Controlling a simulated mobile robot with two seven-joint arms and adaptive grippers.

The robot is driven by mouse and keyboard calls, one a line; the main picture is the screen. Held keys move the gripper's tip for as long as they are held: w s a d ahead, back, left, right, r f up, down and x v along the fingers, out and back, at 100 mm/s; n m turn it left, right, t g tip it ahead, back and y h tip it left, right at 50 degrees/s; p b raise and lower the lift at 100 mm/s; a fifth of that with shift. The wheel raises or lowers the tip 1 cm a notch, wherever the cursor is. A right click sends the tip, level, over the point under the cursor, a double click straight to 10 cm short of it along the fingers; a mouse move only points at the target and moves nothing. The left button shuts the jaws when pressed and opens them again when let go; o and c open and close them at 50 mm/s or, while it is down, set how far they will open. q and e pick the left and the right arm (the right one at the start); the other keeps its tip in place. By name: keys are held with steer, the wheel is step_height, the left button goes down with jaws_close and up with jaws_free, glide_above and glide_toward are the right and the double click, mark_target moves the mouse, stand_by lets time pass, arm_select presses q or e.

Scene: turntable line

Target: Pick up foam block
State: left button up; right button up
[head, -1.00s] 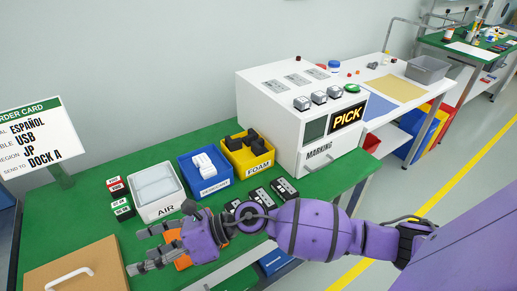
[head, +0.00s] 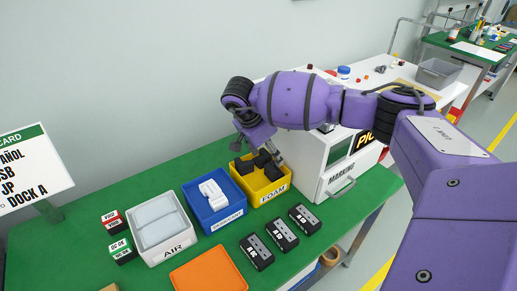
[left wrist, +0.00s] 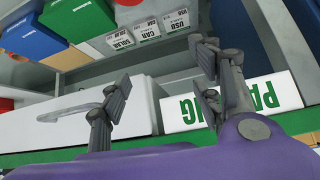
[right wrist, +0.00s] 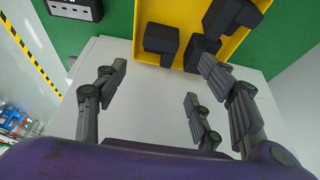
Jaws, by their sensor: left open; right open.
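Several black foam blocks (head: 257,161) lie in the yellow FOAM bin (head: 268,194) at the middle of the green bench. In the right wrist view, foam blocks (right wrist: 161,40) lie in the yellow bin (right wrist: 172,13) at the top. My right gripper (right wrist: 165,78) is open and empty, its fingers spread short of the blocks. In the head view it reaches over the bin's back right part, partly hidden by my arm. My left gripper (left wrist: 162,75) is open and empty in the left wrist view, in front of a white panel; the head view does not show it.
A blue bin of white parts (head: 221,215) and an AIR bin (head: 183,236) stand left of the yellow bin. The white marking machine (head: 335,165) stands close on its right. Several black devices (head: 282,234) and an orange tray (head: 206,274) lie in front.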

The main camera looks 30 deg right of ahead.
mark_target(274, 164)
steer(key=shift+s+d+f, duration=0.2)
steer(key=shift+f, duration=0.3)
steer(key=shift+s+d+f, duration=0.15)
steer(key=shift+d+f, duration=0.05)
steer(key=shift+f, duration=0.3)
steer(key=x, duration=0.3)
steer(key=shift+w+f+p, duration=0.15)
steer(key=shift+f+p, duration=0.15)
steer(key=shift+f, duration=0.1)
steer(key=shift+d+f, duration=0.15)
steer(key=shift+f, duration=0.25)
arm_select(q)
steer(key=shift+s+a+r, duration=0.1)
steer(key=shift+s+r, duration=0.15)
steer(key=shift+s, duration=0.1)
arm_select(e)
steer(key=c, duration=0.8)
arm_select(q)
steer(key=shift+s+f, duration=0.3)
steer(key=shift+s, duration=0.2)
arm_select(e)
steer(key=shift+c, duration=0.2)
